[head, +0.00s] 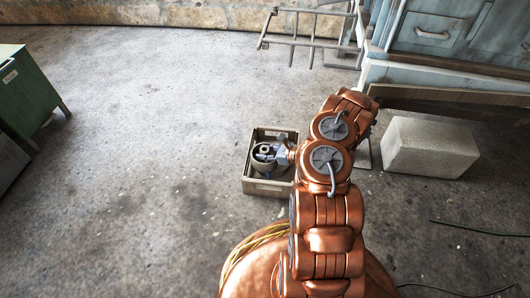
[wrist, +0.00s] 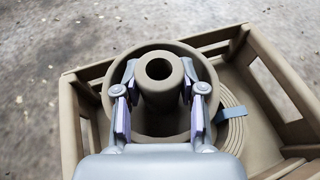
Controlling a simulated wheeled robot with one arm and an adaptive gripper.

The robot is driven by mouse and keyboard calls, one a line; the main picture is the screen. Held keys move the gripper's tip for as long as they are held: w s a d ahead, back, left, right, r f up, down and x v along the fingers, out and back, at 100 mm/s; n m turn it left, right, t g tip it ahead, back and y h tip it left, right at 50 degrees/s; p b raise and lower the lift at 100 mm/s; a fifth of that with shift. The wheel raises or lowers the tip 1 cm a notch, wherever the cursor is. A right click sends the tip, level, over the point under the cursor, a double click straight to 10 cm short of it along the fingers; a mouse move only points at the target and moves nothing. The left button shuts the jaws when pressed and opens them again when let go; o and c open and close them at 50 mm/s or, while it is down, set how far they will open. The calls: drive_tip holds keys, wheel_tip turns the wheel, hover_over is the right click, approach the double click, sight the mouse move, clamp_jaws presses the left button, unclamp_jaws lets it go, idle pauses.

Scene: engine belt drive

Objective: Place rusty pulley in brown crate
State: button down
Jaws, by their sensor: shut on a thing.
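The pulley (wrist: 203,70) is a dull brown round part with a raised hollow hub. My gripper (wrist: 158,100) is shut on its hub, with one finger on each side. The brown crate (wrist: 290,82) lies around and below the pulley in the wrist view, with open slots in its walls. In the head view the crate (head: 262,187) stands on the floor, and the pulley (head: 262,168) shows within its outline beside my gripper (head: 267,155). I cannot tell whether the pulley touches the crate's bottom.
A flat ribbed coil with a blue-grey tab (wrist: 232,110) lies in the crate, right of the pulley. A pale block (head: 430,147) stands on the floor to the right. A green cabinet (head: 35,90) is at the left. The floor left of the crate is clear.

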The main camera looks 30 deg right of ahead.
drive_tip(key=shift+f, duration=0.35)
drive_tip(key=c, duration=0.7)
unclamp_jaws()
